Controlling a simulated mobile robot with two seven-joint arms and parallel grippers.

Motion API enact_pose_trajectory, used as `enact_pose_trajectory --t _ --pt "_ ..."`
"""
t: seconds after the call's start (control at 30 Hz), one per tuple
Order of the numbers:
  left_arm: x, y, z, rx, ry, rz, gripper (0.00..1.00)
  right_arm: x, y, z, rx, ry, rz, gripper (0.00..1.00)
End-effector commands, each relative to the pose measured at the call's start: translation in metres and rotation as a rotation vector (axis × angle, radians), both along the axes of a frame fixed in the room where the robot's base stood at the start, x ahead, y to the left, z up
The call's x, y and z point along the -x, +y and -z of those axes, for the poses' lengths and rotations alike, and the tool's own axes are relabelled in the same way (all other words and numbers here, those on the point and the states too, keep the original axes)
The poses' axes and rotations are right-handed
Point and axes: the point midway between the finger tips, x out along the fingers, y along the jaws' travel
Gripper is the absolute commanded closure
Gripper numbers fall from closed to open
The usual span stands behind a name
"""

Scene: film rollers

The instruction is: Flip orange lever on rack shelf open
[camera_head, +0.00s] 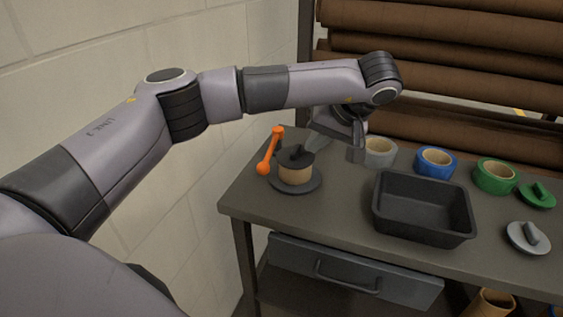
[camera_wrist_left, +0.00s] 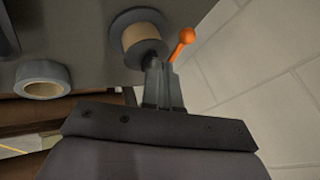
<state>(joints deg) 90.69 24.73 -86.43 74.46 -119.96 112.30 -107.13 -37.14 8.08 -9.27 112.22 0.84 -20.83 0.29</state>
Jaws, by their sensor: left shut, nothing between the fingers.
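The orange lever (camera_head: 270,150) stands at the left end of the shelf top, beside a dark round holder (camera_head: 312,182) that carries a tan roll (camera_head: 296,173). My left gripper (camera_head: 318,143) is just behind and to the right of the roll and is shut and empty. In the left wrist view the shut fingers (camera_wrist_left: 163,64) are close beside the orange lever (camera_wrist_left: 184,42), with the roll (camera_wrist_left: 140,36) beyond them. I cannot tell whether the fingers touch the lever. The right gripper is not in view.
A black tray (camera_head: 424,232) sits on the shelf top (camera_head: 345,208). Grey (camera_head: 380,152), blue (camera_head: 435,163) and green (camera_head: 495,175) tape rolls stand behind it. A grey lidded disc (camera_head: 529,237) is at right. A block wall (camera_head: 60,60) is at left, brown film rolls (camera_head: 440,60) behind.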

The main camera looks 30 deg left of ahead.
Motion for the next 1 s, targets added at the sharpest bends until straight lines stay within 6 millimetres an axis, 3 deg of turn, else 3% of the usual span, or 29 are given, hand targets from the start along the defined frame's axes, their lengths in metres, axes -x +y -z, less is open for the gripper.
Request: enact_pose_trajectory --t 0.37,0.57,0.87,1.0 --pt "0.0 0.002 0.005 0.002 0.002 -0.001 1.0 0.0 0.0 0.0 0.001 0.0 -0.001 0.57" --pt "-0.004 0.018 0.03 0.003 0.004 -0.002 1.0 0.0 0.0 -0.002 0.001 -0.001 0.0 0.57" --pt "-0.013 0.053 0.084 0.003 0.004 -0.002 1.0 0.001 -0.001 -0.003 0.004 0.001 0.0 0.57" --pt "-0.005 0.071 0.087 0.004 0.002 -0.001 1.0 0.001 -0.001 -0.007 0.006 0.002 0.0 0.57"
